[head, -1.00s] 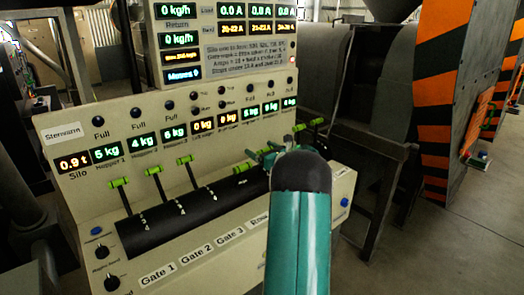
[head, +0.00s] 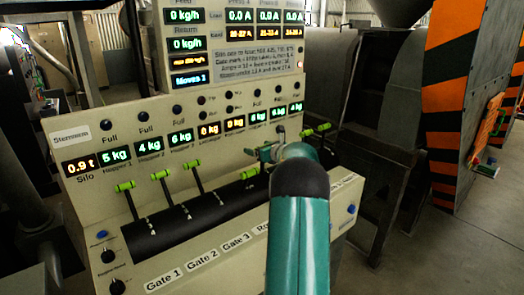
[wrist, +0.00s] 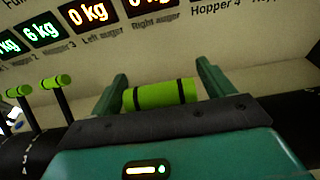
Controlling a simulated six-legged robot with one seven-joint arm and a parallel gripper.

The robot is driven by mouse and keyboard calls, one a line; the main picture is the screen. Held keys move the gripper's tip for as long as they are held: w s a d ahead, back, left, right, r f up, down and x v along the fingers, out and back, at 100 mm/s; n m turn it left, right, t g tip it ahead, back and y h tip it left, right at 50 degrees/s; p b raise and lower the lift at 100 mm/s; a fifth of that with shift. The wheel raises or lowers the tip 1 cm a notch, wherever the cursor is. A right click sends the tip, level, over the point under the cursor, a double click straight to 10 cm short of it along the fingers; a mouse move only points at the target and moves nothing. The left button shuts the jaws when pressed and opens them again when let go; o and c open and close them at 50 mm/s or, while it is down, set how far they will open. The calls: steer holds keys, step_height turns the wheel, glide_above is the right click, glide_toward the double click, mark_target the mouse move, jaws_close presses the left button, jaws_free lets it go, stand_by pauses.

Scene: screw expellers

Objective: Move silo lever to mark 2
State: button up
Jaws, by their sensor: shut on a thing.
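The cream control panel (head: 75,185) carries a row of levers with bright green handles on a black curved cover (head: 172,222). My gripper (head: 266,152) is at the lever row, right of the Gate 3 lever (head: 192,163). In the wrist view my gripper (wrist: 165,88) is shut on a green lever handle (wrist: 160,95), with one finger at each end of it. In the head view a green handle (head: 249,173) shows just below the gripper; I cannot tell whether it is the held one. No lever is clearly labelled silo. The held lever's mark is hidden.
The Gate 1 lever (head: 125,186) and Gate 2 lever (head: 160,174) stand upright to the left. Two more green handles (head: 315,130) lie to the right. Lit displays (head: 170,138) sit above the levers. A striped orange-black post (head: 455,120) and open floor are at the right.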

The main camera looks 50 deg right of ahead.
steer(key=shift+f, duration=0.2)
steer(key=o, duration=1.3)
steer(key=shift+r, duration=0.1)
steer(key=shift+s, duration=0.1)
steer(key=v, duration=1.3)
steer(key=shift+s, duration=0.3)
steer(key=shift+a+r, duration=0.1)
